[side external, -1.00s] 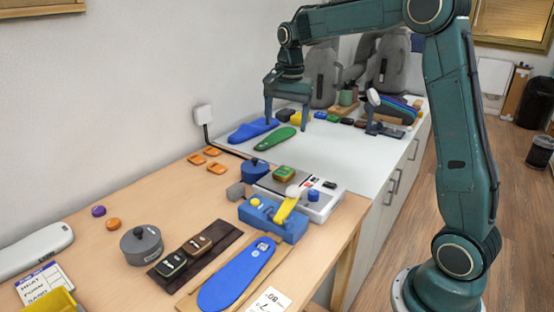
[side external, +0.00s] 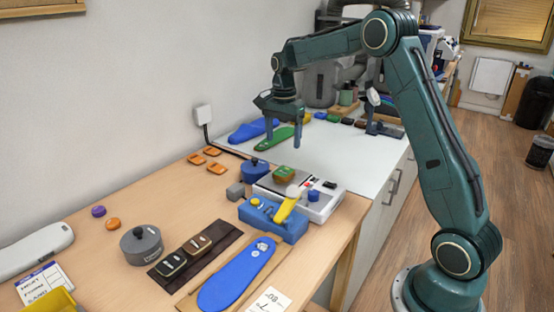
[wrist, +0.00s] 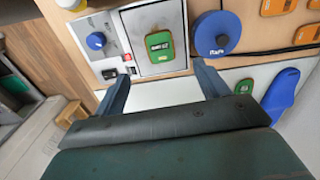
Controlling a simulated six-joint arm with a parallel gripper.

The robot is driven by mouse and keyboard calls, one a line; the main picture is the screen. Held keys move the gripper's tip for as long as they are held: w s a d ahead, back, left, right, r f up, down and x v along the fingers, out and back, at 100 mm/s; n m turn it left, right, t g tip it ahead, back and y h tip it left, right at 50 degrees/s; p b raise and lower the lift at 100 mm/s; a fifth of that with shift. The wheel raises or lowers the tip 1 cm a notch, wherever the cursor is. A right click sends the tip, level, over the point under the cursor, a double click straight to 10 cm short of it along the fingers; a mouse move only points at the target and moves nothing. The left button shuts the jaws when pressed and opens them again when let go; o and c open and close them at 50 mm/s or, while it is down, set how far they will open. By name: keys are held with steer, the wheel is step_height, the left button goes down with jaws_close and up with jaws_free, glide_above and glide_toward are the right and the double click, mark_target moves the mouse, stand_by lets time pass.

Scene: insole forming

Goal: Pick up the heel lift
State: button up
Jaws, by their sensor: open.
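A small green piece with a dark label (side external: 284,173) lies on the metal plate of the white-and-grey scale (side external: 325,207); in the wrist view this green piece (wrist: 159,46) shows ahead of the fingers. The labels are too small to tell which piece is the heel lift. My gripper (side external: 283,141) is open and empty, raised above the worktop behind the scale. In the wrist view its fingers (wrist: 161,70) are spread wide with nothing between them.
A blue round pot (side external: 254,169) and several orange pieces (side external: 216,168) lie left of the scale. A blue fixture with a yellow lever (side external: 287,207) stands in front of it. Blue (side external: 243,131) and green (side external: 273,139) insoles lie behind. The white worktop (side external: 345,150) has clear room.

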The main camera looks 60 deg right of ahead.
glide_above(283, 172)
steer(key=shift+f, duration=3)
steer(key=shift+f, duration=0.1)
steer(key=shift+f, duration=2.5)
steer(key=c, duration=1)
